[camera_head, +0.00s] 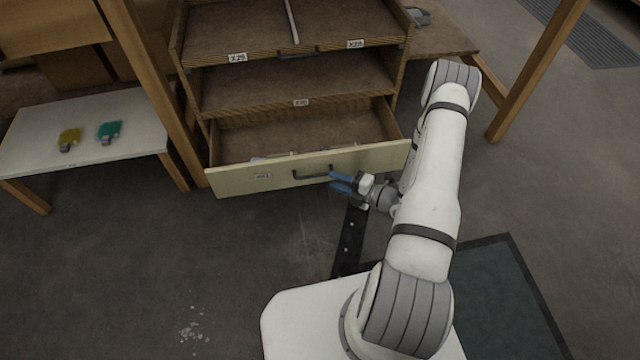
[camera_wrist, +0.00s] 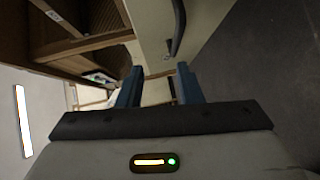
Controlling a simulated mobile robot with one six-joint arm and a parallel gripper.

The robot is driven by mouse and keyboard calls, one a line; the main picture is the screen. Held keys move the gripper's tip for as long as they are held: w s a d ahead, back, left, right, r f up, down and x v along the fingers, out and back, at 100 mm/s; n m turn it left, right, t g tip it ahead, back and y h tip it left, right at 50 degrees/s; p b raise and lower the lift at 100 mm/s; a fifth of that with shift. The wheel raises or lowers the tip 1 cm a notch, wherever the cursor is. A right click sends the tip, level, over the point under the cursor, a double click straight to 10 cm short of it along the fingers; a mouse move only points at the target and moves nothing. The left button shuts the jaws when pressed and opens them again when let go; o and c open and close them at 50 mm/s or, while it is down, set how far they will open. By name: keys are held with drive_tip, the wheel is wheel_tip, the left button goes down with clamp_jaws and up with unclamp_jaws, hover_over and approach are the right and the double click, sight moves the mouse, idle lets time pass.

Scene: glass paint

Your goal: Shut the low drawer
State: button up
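The low drawer (camera_head: 235,179) is pulled out at the bottom of the wooden shelf unit. Its pale front panel carries a dark bar handle (camera_head: 310,174) and a small label. My gripper (camera_head: 335,181) is in front of the panel, near the right end of the handle. Its blue fingers are apart with nothing between them. Whether they touch the handle or panel cannot be told. In the wrist view the drawer front (camera_wrist: 155,28) and its handle (camera_wrist: 177,32) lie above and beyond the open fingers (camera_wrist: 158,88).
The shelf unit (camera_head: 300,85) has open compartments above the drawer. A wooden post (camera_head: 535,70) stands at the right. The floor before the drawer's left half is clear.

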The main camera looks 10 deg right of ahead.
drive_tip(key=w+a+f+m+b, duration=0.1)
drive_tip(key=w+a+f+b, duration=0.1)
drive_tip(key=w+a+f, duration=0.1)
drive_tip(key=shift+w+a+f+m+t+h+b, duration=0.35)
drive_tip(key=shift+w+a, duration=0.45)
drive_tip(key=shift+w, duration=0.4)
drive_tip(key=shift+c, duration=0.5)
clamp_jaws()
